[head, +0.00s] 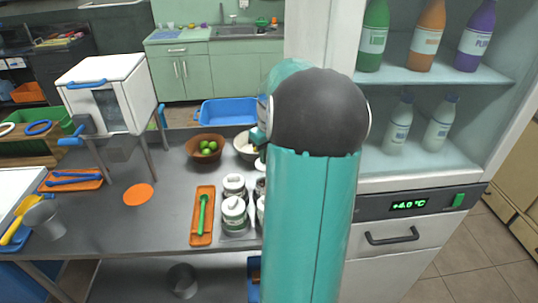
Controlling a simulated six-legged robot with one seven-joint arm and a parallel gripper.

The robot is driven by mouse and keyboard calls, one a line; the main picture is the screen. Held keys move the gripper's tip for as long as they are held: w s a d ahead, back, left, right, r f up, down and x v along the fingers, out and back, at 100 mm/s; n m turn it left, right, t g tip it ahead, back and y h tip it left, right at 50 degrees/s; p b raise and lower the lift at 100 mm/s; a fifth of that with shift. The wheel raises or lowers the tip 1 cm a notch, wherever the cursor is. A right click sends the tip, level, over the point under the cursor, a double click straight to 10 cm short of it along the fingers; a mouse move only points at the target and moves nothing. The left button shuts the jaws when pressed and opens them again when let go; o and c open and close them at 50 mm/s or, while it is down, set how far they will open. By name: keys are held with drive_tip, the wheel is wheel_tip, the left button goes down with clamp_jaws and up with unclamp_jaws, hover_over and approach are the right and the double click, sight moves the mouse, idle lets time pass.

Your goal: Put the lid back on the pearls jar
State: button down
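Several white jars stand on a tray by the counter's front edge in the head view. One lidded jar (233,215) is in front and another lidded jar (234,187) is just behind it. More jars to their right are partly hidden behind my teal arm. The labels are too small to read, so I cannot tell which is the pearls jar. I cannot make out a loose lid or an open jar. My gripper's fingers are hidden behind my arm, so what they hold does not show.
An orange tray (197,232) with a green spoon (202,214) lies left of the jars. Behind are a brown bowl of limes (192,147) and a blue bin (229,109). A white press box (121,79) stands left. A glass-front fridge (420,135) stands right.

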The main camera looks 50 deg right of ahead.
drive_tip(key=shift+w+d+f, duration=0.1)
drive_tip(key=shift+w+f, duration=0.1)
drive_tip(key=shift+w, duration=0.1)
drive_tip(key=shift+s+f, duration=0.15)
drive_tip(key=shift+f, duration=2.9)
drive_tip(key=shift+f, duration=0.2)
drive_tip(key=c, duration=0.8)
unclamp_jaws()
drive_tip(key=shift+c, duration=0.2)
drive_tip(key=shift+r, duration=3.55)
